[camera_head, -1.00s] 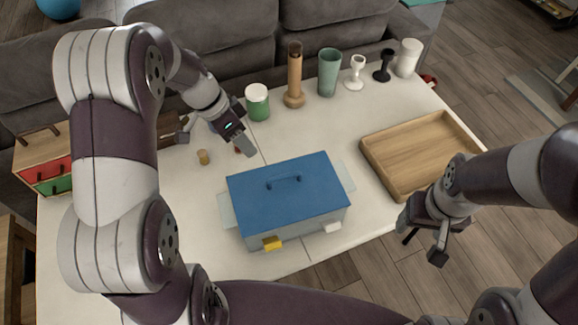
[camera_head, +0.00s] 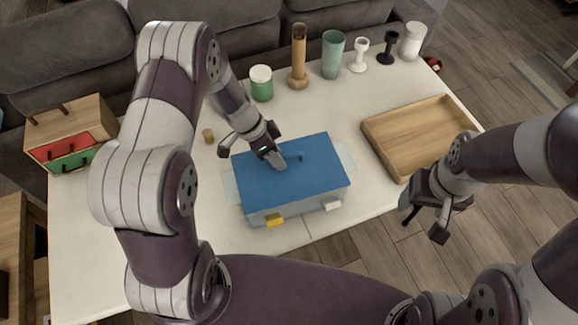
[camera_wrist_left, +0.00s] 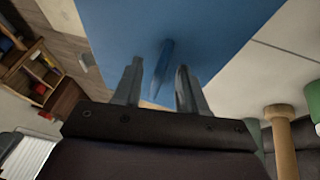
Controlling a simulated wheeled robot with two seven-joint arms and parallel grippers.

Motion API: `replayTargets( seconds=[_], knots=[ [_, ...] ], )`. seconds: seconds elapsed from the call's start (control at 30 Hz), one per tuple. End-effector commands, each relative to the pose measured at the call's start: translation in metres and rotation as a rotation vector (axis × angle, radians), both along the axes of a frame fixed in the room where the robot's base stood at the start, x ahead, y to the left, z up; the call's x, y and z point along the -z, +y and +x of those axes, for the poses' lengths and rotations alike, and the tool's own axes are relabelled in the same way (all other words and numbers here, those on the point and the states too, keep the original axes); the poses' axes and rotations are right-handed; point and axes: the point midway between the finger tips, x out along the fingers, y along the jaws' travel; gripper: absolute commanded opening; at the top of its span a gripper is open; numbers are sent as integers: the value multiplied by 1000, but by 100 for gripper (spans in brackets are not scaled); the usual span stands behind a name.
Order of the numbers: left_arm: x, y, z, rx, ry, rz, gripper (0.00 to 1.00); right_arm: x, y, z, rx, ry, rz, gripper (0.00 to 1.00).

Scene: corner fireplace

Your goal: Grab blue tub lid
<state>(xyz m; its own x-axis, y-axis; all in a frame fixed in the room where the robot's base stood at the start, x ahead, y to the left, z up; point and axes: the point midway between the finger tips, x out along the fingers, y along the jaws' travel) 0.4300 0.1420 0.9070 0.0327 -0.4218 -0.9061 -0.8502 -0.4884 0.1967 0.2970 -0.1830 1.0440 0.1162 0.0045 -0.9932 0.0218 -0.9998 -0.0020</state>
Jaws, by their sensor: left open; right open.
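The blue tub lid (camera_head: 310,172) sits on a grey tub (camera_head: 295,210) in the middle of the white table. A thin bar handle (camera_head: 297,157) stands up from the lid. My left gripper (camera_head: 280,163) is open over the lid's left part, at the handle's left end. In the left wrist view the handle (camera_wrist_left: 159,68) points end-on between the two open fingers of my left gripper (camera_wrist_left: 156,90), with the blue lid (camera_wrist_left: 200,30) beyond. I cannot tell whether the fingers touch the lid. My right gripper (camera_head: 425,222) is open and empty off the table's front right edge.
A wooden tray (camera_head: 412,140) lies right of the tub. A green jar (camera_head: 261,85), a wooden bottle (camera_head: 298,60), a teal cup (camera_head: 333,55) and other vessels line the back. A small drawer box (camera_head: 75,135) stands at the left.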

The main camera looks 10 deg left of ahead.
Motion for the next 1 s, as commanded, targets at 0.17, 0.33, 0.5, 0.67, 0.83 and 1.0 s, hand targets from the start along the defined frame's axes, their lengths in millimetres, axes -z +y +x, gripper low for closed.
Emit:
replayTargets(
  seconds=[0.17,0.33,0.5,0.67,0.83,1.0],
  knots=[
    [0,0,0,0,0,0,28,1,0,0,0,0,0,68],
    [0,0,0,0,0,0,0,0,0,0,0,0,0,68],
    [0,0,0,0,0,0,0,0,0,0,0,0,0,68],
    [-4,0,1,-1,-1,0,0,2,0,0,0,0,0,68],
    [-24,0,1,0,-4,0,0,7,0,0,0,0,0,68],
    [-51,-21,-2,6,-4,1,0,15,0,0,0,0,0,68]
  ],
)
